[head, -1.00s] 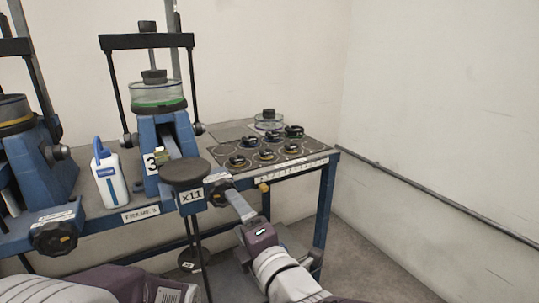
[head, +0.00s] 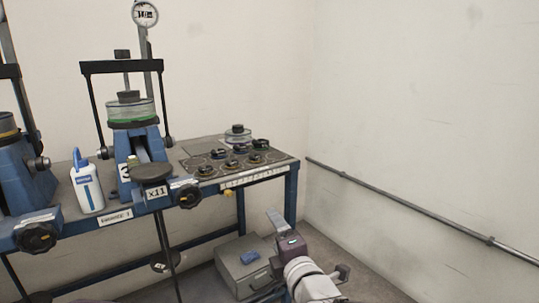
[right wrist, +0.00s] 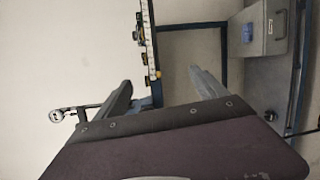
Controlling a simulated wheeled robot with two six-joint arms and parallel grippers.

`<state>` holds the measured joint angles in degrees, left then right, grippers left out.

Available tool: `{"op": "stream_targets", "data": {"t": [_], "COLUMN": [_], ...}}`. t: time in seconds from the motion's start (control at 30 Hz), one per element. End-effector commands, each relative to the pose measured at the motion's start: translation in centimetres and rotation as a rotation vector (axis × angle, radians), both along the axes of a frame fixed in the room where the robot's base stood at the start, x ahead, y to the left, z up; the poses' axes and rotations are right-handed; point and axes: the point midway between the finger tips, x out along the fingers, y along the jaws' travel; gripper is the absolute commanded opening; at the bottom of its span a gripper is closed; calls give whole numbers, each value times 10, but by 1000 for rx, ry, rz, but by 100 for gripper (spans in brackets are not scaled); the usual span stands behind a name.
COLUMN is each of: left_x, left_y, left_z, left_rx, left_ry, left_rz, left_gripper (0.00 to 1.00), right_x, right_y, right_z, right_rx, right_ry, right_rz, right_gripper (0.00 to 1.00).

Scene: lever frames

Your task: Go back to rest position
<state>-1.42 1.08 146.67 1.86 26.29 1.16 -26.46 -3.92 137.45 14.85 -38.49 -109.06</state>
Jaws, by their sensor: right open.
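My right gripper (head: 278,222) is in the lower middle of the head view, in front of the bench's right end and apart from it. In the right wrist view its two fingers (right wrist: 160,95) are spread, with nothing between them. Part of my right arm shows behind it at the bottom edge. My left gripper is not in view.
The blue bench (head: 215,240) carries a lever frame marked 3 (head: 140,150), a white bottle (head: 87,187) and a dark mat (head: 275,160) with several knobbed weights. A grey box (head: 232,270) stands below. A wall rail (head: 400,205) runs along the right. Space between bench and right wall is clear.

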Motion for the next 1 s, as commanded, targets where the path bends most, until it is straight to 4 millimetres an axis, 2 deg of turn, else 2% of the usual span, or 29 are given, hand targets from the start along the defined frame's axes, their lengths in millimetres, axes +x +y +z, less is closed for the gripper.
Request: {"op": "stream_targets", "data": {"t": [0.03, 0.17, 0.27, 0.3, 0.37, 0.4, 0.5, 0.6, 0.7, 0.77, 0.8, 0.83, 1.0], "left_x": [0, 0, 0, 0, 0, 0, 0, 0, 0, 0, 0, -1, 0], "left_y": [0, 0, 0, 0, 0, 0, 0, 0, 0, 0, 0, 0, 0], "left_z": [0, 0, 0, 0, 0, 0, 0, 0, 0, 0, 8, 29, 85], "left_rx": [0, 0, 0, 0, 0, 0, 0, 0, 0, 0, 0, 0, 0], "left_ry": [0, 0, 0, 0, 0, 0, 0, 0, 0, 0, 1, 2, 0], "left_rz": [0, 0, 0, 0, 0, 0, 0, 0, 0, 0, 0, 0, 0], "left_gripper": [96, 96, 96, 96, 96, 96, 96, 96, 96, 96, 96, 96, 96], "right_x": [6, 9, -9, -24, -53, -73, -121, -160, -190, -201, -202, -202, -201], "right_y": [-19, -69, -113, -130, -149, -156, -161, -160, -160, -161, -160, -160, -160], "right_z": [-15, -66, -126, -153, -190, -210, -242, -257, -264, -266, -257, -236, -180], "right_rx": [0, 81, 252, 350, 510, 610, 807, 948, 1072, 1153, 1210, 1205, 1201], "right_ry": [48, 244, 498, 619, 798, 901, 1093, 1206, 1251, 1249, 1229, 1231, 1231], "right_rz": [-41, -158, -313, -401, -554, -660, -906, -1135, -1360, -1487, -1537, -1529, -1524], "right_gripper": [82, 82, 82, 82, 82, 82, 82, 82, 82, 82, 82, 82, 82]}}
